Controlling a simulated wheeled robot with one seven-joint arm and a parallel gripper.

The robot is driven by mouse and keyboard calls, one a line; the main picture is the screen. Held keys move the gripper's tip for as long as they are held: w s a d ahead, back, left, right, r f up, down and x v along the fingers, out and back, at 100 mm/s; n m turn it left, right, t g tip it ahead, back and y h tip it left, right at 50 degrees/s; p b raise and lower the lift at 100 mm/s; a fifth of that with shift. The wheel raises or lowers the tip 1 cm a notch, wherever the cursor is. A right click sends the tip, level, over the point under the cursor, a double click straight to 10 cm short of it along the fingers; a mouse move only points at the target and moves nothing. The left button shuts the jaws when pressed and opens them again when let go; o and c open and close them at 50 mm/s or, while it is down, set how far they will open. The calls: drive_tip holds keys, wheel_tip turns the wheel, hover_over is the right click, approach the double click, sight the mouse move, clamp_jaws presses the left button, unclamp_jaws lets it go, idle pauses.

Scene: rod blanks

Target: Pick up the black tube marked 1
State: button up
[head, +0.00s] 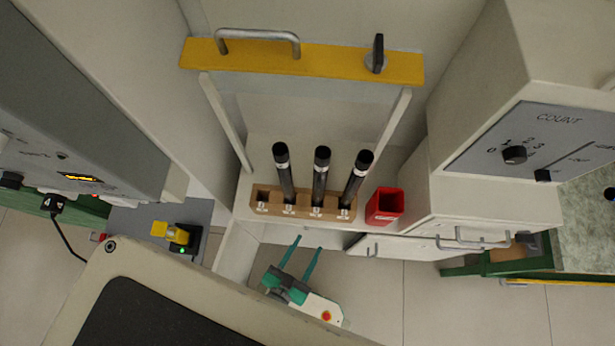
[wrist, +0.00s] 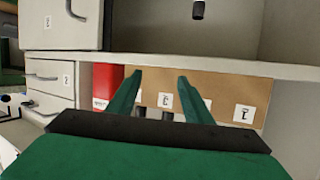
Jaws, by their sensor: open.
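Three black tubes stand in a wooden rack (head: 250,200) in the head view: a left one (head: 287,182), a middle one (head: 320,181) and a right one (head: 354,184). Each has a pale band near its top, but the marks are too small to read, so I cannot tell which is marked 1. The leftmost rack place looks empty. My gripper (head: 309,243) is open and empty, below the rack in the picture. In the wrist view, my gripper (wrist: 160,75) has its fingers spread before the rack's labelled brown face (wrist: 222,88); the tubes' upper parts are out of view.
A red open container (head: 384,206) stands right of the rack; it also shows in the wrist view (wrist: 105,84). A yellow bar with a handle (head: 300,62) lies beyond the tubes. White side rails flank them. A cabinet with a COUNT panel (head: 535,150) is on the right.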

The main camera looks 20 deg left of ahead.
drive_tip(key=w+a+f, duration=0.4)
drive_tip(key=f, duration=0.6)
drive_tip(key=w+a+f, duration=0.3)
drive_tip(key=a+f, duration=0.1)
drive_tip(key=f, duration=0.6)
drive_tip(key=f+x, duration=0.1)
drive_tip(key=x, duration=1)
drive_tip(key=shift+s+f+g, duration=0.25)
drive_tip(key=shift+f+g, duration=0.15)
drive_tip(key=shift+a, duration=0.1)
clamp_jaws()
drive_tip(key=shift+r, duration=0.15)
